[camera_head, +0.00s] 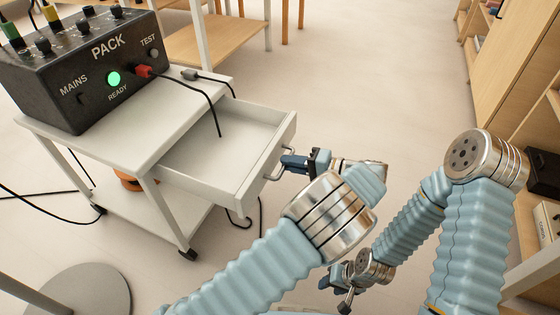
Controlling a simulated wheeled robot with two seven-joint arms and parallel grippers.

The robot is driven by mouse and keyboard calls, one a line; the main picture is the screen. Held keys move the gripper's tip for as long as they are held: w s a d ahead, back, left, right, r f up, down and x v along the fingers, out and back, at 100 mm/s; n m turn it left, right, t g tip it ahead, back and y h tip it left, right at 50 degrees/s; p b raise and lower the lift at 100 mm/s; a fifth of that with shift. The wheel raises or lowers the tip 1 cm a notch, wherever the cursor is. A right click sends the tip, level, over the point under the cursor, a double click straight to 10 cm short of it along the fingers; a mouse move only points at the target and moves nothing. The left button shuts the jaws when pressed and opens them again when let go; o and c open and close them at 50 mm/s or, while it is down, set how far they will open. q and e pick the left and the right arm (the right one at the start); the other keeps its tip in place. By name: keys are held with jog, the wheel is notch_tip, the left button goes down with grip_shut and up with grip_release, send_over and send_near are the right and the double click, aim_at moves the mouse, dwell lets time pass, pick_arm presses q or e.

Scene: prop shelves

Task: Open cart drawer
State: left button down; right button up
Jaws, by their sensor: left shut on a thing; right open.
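The white cart (95,152) stands at the left with its drawer (218,168) pulled well out toward the right. The drawer's inside looks empty, apart from a black cable end hanging over its back part. A metal bar handle (272,172) sits on the drawer's front. My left gripper (284,163) is at the handle, its fingers shut on it. My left wrist hides part of what lies behind it. My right gripper (346,298) is low at the bottom middle, apart from the cart, open and empty.
A black box marked PACK (100,65) with a green light, plugs and cables stands on the cart top. An orange object (128,182) is on the lower shelf. Wooden shelving (515,60) stands at the right. The floor between is clear.

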pick_arm(q)
jog(key=shift+s+d, duration=0.15)
jog(key=shift+d, duration=0.35)
pick_arm(e)
jog(key=shift+f, duration=0.1)
pick_arm(q)
jog(key=c, duration=1.2)
grip_release()
pick_arm(e)
jog(key=shift+d, duration=0.1)
